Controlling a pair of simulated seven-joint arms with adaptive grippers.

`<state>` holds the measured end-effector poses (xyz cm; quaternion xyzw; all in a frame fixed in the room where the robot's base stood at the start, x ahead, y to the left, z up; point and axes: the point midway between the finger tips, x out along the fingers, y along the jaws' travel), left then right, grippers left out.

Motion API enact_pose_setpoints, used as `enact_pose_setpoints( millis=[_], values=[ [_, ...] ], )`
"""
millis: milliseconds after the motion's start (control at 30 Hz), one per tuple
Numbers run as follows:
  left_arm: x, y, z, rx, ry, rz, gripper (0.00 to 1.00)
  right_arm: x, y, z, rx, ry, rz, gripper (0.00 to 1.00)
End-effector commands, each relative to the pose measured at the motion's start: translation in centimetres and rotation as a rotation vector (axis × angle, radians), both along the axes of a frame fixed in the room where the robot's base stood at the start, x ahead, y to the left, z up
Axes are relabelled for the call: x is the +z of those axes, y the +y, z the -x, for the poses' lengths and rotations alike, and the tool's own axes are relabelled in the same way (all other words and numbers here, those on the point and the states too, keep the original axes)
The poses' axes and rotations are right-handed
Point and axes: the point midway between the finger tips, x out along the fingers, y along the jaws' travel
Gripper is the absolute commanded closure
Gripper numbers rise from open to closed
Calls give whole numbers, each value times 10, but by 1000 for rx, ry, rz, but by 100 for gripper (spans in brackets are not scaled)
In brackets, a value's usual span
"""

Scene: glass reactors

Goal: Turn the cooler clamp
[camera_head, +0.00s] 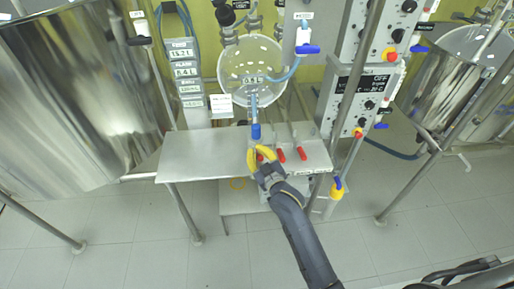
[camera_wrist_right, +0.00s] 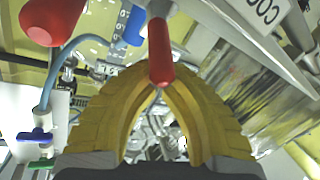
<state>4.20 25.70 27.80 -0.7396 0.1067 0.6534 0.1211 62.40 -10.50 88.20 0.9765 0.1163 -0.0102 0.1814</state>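A row of red-handled clamps lies on the steel shelf (camera_head: 195,157) below the round glass vessel. Two red handles (camera_head: 281,155) (camera_head: 302,153) show just right of my right gripper (camera_head: 263,156), which has yellow fingers. In the wrist view, the yellow fingers arch together and their tips (camera_wrist_right: 158,82) meet at the end of a red handle (camera_wrist_right: 160,50), closed around it. A label starting with "COO" (camera_wrist_right: 265,12) is partly visible beside this handle. In the head view the held handle is mostly hidden by the fingers. My left gripper is not in view.
The glass vessel (camera_head: 251,65) hangs above the shelf, with a blue-ended tube (camera_head: 255,131) close behind the gripper. Control boxes (camera_head: 362,90) stand at right. A large steel tank (camera_head: 75,95) fills the left. Another red handle (camera_wrist_right: 50,20) is near in the wrist view.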

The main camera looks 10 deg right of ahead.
Motion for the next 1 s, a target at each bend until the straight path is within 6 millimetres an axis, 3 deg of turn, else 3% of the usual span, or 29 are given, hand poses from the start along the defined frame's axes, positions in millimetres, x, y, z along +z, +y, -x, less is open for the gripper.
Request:
enact_pose_setpoints(
  millis=[767,1000],
  values=[
    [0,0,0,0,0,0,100,-7,0,5,0,0,0,100],
    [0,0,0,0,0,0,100,2,5,2,1,-2,-2,100]
  ],
)
